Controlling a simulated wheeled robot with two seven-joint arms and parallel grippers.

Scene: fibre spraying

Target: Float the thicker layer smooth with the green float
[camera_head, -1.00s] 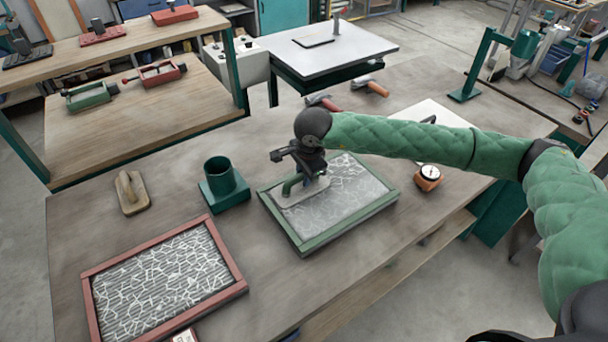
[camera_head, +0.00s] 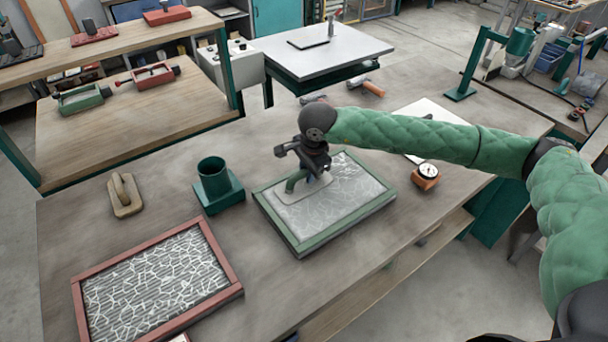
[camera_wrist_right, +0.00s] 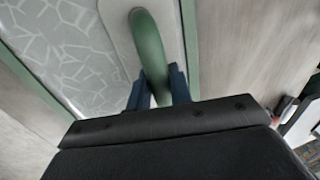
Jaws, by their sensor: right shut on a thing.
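The green-framed panel (camera_head: 372,224) lies on the bench, filled with a grey layer (camera_head: 345,200) that shows a pale crack-like fibre pattern. The float (camera_head: 300,213) has a grey plate and a green handle; its plate is over the left part of this layer and looks flat on it. My right gripper (camera_head: 298,176) is shut on the green handle, which also shows between the fingers in the right wrist view (camera_wrist_right: 152,60). The red-framed panel (camera_head: 230,262) at the front left holds a dark layer with a denser white fibre pattern. My left gripper is not in view.
A wooden float (camera_head: 124,196) and a green cup on a square base (camera_head: 215,180) stand left of the green frame. A dial gauge (camera_head: 425,177) sits to its right. Hammers (camera_head: 368,87) lie behind. The bench between the two frames is clear.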

